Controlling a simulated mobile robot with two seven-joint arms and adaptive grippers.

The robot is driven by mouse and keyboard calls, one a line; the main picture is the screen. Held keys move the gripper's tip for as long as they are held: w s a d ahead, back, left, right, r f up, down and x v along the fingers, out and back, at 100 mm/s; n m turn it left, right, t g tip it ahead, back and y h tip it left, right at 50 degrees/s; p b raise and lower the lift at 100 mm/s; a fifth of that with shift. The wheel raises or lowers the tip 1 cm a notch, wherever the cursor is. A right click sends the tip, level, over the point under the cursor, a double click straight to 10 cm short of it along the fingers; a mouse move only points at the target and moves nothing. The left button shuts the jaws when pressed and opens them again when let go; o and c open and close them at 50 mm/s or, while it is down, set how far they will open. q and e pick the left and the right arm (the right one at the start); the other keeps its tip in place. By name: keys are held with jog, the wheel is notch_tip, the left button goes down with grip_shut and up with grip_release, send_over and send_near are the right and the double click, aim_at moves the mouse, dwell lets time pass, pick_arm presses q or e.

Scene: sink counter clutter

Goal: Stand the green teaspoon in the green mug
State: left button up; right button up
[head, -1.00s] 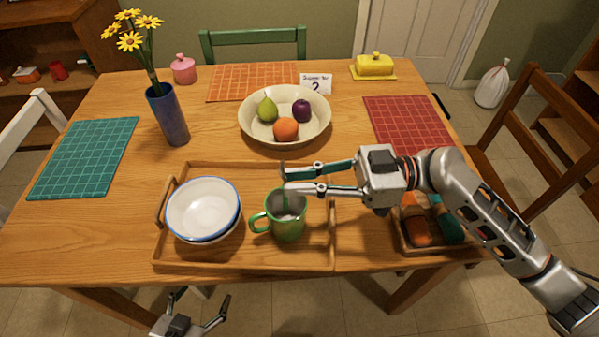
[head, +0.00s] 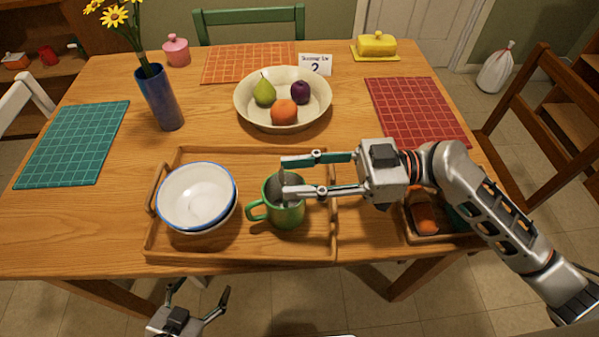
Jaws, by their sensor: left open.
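The green mug (head: 288,214) stands upright on the wooden tray, its handle to the left. A dark grey, spoon-like shape, apparently the teaspoon (head: 273,187), stands up at the left of the mug's mouth and leans a little. Its lower part is hidden in the mug, and I cannot make out its green part. My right gripper (head: 284,177) reaches in from the right over the mug's mouth. Its fingers are apart, one beyond the spoon-like shape and one nearer, across the rim. My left gripper (head: 203,307) is open and empty, low in front of the table's edge.
White blue-rimmed bowls (head: 196,197) sit left of the mug on the tray (head: 240,249). A fruit bowl (head: 243,104) stands behind. A caddy (head: 410,236) lies right, partly under my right arm. A blue vase (head: 160,98) stands at left. Bare tabletop shows between tray and teal mat (head: 72,143).

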jog(key=d, duration=1.2)
dwell(1.1)
